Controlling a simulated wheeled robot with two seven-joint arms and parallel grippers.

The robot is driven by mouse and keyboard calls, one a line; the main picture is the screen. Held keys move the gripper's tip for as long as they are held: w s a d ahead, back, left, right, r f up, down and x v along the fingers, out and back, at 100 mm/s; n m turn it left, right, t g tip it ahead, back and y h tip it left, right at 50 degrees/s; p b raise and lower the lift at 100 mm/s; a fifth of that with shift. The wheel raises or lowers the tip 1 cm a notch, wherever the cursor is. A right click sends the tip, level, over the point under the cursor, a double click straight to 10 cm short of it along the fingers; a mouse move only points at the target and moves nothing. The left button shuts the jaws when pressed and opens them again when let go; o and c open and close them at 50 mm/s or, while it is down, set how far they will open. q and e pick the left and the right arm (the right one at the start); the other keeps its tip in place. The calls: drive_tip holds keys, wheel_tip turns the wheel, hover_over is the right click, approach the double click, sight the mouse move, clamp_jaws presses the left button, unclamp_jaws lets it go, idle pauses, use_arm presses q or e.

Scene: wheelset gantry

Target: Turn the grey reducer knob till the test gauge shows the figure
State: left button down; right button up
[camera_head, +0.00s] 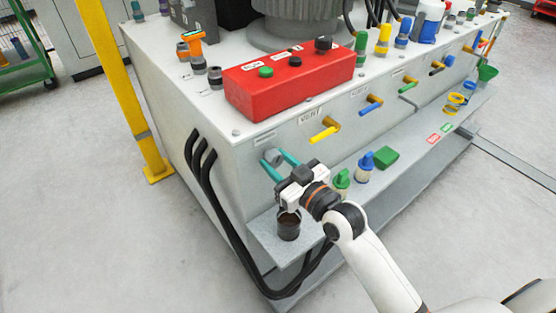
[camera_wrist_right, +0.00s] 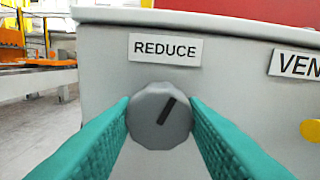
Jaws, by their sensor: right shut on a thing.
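The grey reducer knob (camera_head: 272,157) sits on the left end of the cabinet's front face, under a small label. In the right wrist view the knob (camera_wrist_right: 160,115) is round and faceted, with a dark pointer mark tilted to the upper right. The plate above it reads REDUCE (camera_wrist_right: 165,49). My right gripper (camera_head: 275,163) has its teal fingers closed on the knob, one on each side, as the right wrist view (camera_wrist_right: 160,118) also shows. I cannot make out a test gauge or its figure. My left gripper is not in view.
A yellow lever (camera_head: 323,135) under the VENT label and a blue lever (camera_head: 371,108) are to the right. A shelf (camera_head: 265,240) below holds a dark cup (camera_head: 289,228) and green and blue fittings. A red control box (camera_head: 289,82) is on top. Black hoses (camera_head: 215,205) hang left.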

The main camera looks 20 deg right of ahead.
drive_tip(key=shift+m+p, duration=0.3)
drive_tip(key=shift+p, duration=0.05)
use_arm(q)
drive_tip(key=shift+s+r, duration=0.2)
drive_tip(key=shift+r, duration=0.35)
use_arm(e)
drive_tip(key=o, duration=1)
drive_tip(key=shift+s, duration=0.1)
